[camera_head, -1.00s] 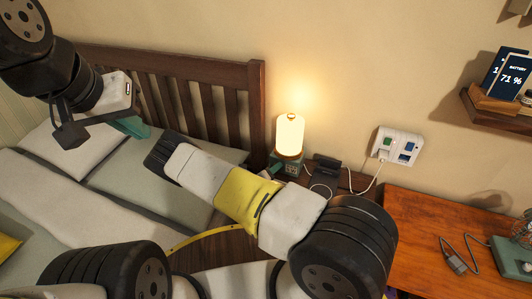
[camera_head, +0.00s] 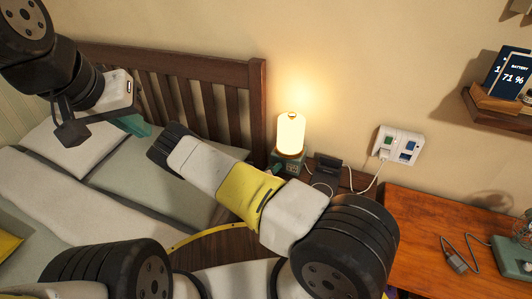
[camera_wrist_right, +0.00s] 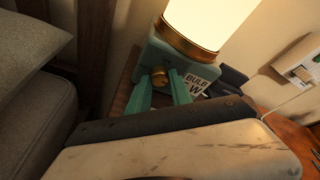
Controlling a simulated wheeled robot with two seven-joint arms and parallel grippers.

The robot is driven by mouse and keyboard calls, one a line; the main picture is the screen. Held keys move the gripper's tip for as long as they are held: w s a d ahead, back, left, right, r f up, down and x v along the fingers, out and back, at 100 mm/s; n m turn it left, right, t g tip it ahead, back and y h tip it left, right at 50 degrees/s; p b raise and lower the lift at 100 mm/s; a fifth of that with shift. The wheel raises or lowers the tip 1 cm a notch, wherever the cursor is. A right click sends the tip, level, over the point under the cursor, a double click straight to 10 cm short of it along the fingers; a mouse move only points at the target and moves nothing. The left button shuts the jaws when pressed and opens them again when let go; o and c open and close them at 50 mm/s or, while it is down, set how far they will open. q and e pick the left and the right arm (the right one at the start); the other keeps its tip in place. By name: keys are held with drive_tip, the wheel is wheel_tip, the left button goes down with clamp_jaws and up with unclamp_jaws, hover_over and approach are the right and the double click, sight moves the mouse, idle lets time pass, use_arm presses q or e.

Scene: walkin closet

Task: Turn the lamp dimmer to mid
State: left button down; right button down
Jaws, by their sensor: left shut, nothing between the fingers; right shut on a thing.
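The lamp (camera_head: 291,133) stands lit, a glowing white cylinder with a brass rim on a green base (camera_head: 289,161). In the right wrist view, the lamp (camera_wrist_right: 205,25) shows from close by, and the round brass dimmer knob (camera_wrist_right: 158,76) is on the front of its base. The green fingers of my right gripper (camera_wrist_right: 160,88) are shut on the knob, one on each side. In the head view, my right arm hides most of this gripper. My left gripper (camera_head: 134,125) is shut and empty above the bed.
A bed (camera_head: 95,195) with a wooden headboard (camera_head: 190,90) fills the left. A dark stand (camera_head: 326,168) with a cable is right of the lamp, below a wall socket panel (camera_head: 398,144). A wooden desk (camera_head: 420,240) is at right, under a small shelf (camera_head: 495,115).

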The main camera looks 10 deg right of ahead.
drive_tip(key=m+y, duration=0.1)
drive_tip(key=m, duration=0.1)
drive_tip(key=m+t+y, duration=0.1)
drive_tip(key=m, duration=0.2)
drive_tip(key=shift+s+d+y, duration=0.15)
drive_tip(key=shift+d+y, duration=0.05)
drive_tip(key=shift+y, duration=0.1)
drive_tip(key=m+t, duration=0.1)
drive_tip(key=m, duration=0.2)
drive_tip(key=shift+s+f+y, duration=0.1)
drive_tip(key=shift+f+y, duration=0.05)
drive_tip(key=shift+y, duration=0.25)
drive_tip(key=shift+m+t+y, duration=0.5)
drive_tip(key=shift+m+t, duration=0.3)
drive_tip(key=shift+m, duration=0.7)
drive_tip(key=c, duration=1.2)
unclamp_jaws()
drive_tip(key=shift+d, duration=0.1)
drive_tip(key=shift+o, duration=0.2)
drive_tip(key=shift+v, duration=3.9)
